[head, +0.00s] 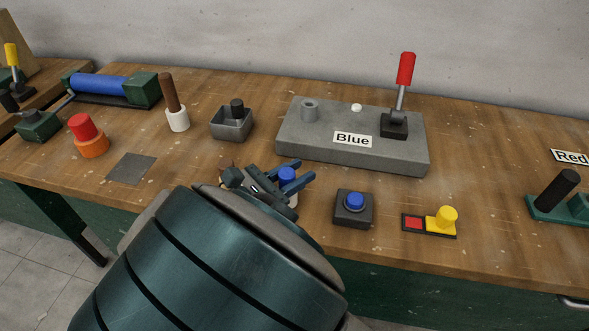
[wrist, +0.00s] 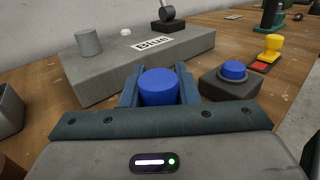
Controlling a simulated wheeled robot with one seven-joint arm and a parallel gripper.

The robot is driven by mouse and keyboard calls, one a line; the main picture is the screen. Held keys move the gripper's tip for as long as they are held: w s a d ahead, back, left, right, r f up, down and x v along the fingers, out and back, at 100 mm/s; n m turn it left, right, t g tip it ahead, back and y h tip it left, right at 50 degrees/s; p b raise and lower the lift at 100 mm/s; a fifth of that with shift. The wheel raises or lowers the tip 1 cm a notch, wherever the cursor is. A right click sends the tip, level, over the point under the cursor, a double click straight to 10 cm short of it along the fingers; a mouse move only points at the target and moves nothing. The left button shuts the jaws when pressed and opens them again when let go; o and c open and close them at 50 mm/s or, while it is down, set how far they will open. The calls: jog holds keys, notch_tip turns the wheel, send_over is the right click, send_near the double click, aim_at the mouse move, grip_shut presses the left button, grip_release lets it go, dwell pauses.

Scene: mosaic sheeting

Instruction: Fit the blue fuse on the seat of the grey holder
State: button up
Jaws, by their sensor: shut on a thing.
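The blue fuse (head: 287,174) has a blue top and a pale lower part. My gripper (head: 289,178) is shut on it, with one finger on each side. In the wrist view the fuse's blue top (wrist: 160,86) stands upright between the fingers; its lower end is hidden. The grey holder (head: 350,158) is a flat block labelled "Blue", just beyond my gripper. A short grey round post (head: 310,109), perhaps the seat, rises at its left; it also shows in the wrist view (wrist: 88,42). The fuse is apart from this post.
On the holder are a small white knob (head: 356,107) and a red-handled lever (head: 405,75). A blue button box (head: 353,217) stands close right of my gripper, then a yellow knob (head: 446,217). An open grey box (head: 231,127) stands left of the holder.

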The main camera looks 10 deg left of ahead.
jog(key=s+d+r+p, duration=0.3)
jog(key=s+d+r, duration=0.3)
jog(key=d+r, duration=0.4)
jog(key=shift+r+p, duration=0.3)
jog(key=shift+p, duration=0.1)
